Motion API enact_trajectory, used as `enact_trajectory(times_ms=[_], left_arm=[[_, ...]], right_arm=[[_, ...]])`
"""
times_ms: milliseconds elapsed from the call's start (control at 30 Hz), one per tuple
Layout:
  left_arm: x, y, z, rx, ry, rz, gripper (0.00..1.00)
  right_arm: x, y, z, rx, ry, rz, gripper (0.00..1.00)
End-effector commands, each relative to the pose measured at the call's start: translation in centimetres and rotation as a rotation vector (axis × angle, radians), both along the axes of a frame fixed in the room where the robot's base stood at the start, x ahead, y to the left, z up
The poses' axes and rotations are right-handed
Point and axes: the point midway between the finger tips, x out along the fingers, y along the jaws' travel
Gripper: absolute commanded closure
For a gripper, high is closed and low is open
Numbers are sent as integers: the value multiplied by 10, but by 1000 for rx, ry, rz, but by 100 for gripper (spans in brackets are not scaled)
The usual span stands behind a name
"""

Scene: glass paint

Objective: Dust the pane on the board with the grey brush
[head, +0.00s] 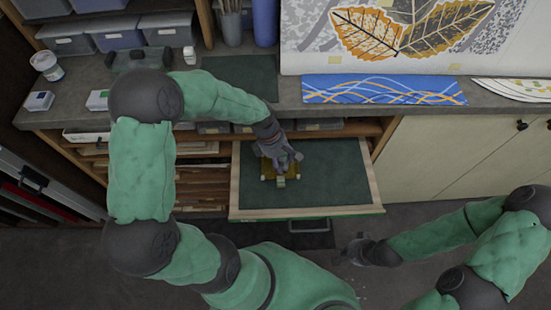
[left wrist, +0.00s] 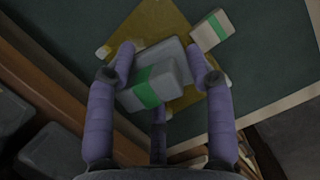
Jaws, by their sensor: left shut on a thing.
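My left gripper (head: 285,168) is over the pull-out board (head: 330,180) with its dark green surface, fingers pointing down. In the left wrist view the gripper (left wrist: 162,75) is shut on a grey block with a green band, which I take to be the grey brush (left wrist: 160,85). The amber pane (left wrist: 150,25) lies flat under it on the board and also shows in the head view (head: 266,170), partly hidden by the gripper. I cannot tell whether the brush touches the pane. My right gripper (head: 352,250) is empty, low in front of the cabinet, its fingers apart.
A pale block with a green band (left wrist: 212,30) sits at the pane's edge. The board has a pale wooden rim (head: 300,213). The worktop (head: 400,112) behind holds a blue patterned panel (head: 380,90) and a dark green mat (head: 242,78). The board's right part is clear.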

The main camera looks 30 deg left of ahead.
Motion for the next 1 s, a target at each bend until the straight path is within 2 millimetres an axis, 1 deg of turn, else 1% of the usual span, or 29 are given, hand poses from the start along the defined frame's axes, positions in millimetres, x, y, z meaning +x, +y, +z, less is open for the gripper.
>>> enact_trajectory(times_ms=[100, 367, 800, 1000], left_arm=[[3, -5, 0, 0, 2, -1, 73], [6, -11, 0, 0, 0, -2, 73], [22, -37, -4, 0, 1, -2, 73], [21, -39, -2, 0, 5, -1, 73]], right_arm=[[0, 0, 2, 0, 0, 0, 100], [0, 0, 3, 0, 0, 0, 100], [0, 0, 7, 0, 0, 0, 100], [0, 0, 12, 0, 0, 0, 100]])
